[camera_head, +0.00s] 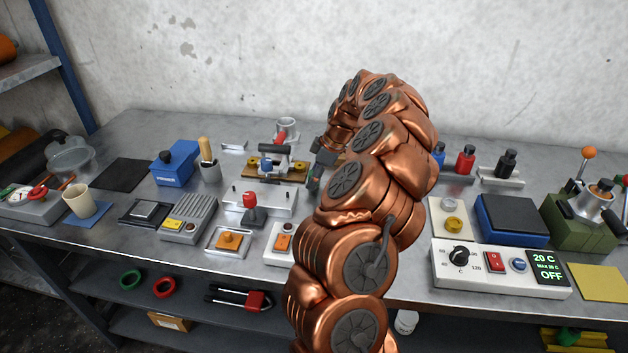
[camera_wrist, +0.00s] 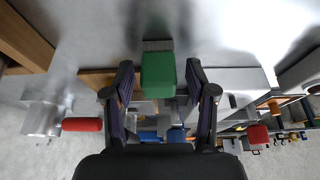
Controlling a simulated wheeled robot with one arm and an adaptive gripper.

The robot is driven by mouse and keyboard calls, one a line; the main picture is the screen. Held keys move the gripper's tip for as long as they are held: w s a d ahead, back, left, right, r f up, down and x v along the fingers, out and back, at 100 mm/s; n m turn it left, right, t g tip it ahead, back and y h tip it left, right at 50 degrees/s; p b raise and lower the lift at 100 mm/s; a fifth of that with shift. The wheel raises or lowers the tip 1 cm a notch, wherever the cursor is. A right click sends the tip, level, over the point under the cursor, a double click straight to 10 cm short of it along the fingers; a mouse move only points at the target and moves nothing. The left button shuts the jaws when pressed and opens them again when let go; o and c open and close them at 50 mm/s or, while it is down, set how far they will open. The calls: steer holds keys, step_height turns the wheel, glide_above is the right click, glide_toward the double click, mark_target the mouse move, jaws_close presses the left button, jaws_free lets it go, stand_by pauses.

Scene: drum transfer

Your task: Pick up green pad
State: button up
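The green pad (camera_wrist: 158,82) shows in the wrist view as a small upright green block. It sits in the gap between the two dark fingers of my gripper (camera_wrist: 160,68), with a visible space on each side. A grey piece shows just beyond the pad's far end. My gripper is open; I see no finger touching the pad. In the head view my gripper (camera_head: 317,166) is small, dark and partly hidden by my copper arm, over the middle of the bench. I cannot clearly make out the pad there.
A wooden fixture with a toggle clamp (camera_head: 277,168) stands left of my gripper. A light block with a red-knobbed part (camera_head: 250,200) is in front of it. Colored bottles (camera_head: 465,159) stand to the right. A control box (camera_head: 500,268) occupies the front right. The wall is behind the bench.

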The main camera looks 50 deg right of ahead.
mark_target(312, 173)
jaws_close()
steer(key=shift+r, duration=0.2)
steer(key=shift+r+b, duration=0.6)
steer(key=shift+r, duration=0.8)
steer(key=shift+s+r, duration=0.15)
steer(key=shift+r, duration=0.1)
steer(key=s+b, duration=0.1)
steer(key=s, duration=0.4)
steer(key=s+d+r+b, duration=0.1)
steer(key=s, duration=0.4)
steer(key=s+b, duration=0.2)
steer(key=s, duration=0.3)
steer(key=shift+s+d+r, duration=0.15)
steer(key=shift+s+r, duration=0.05)
steer(key=shift+s, duration=0.15)
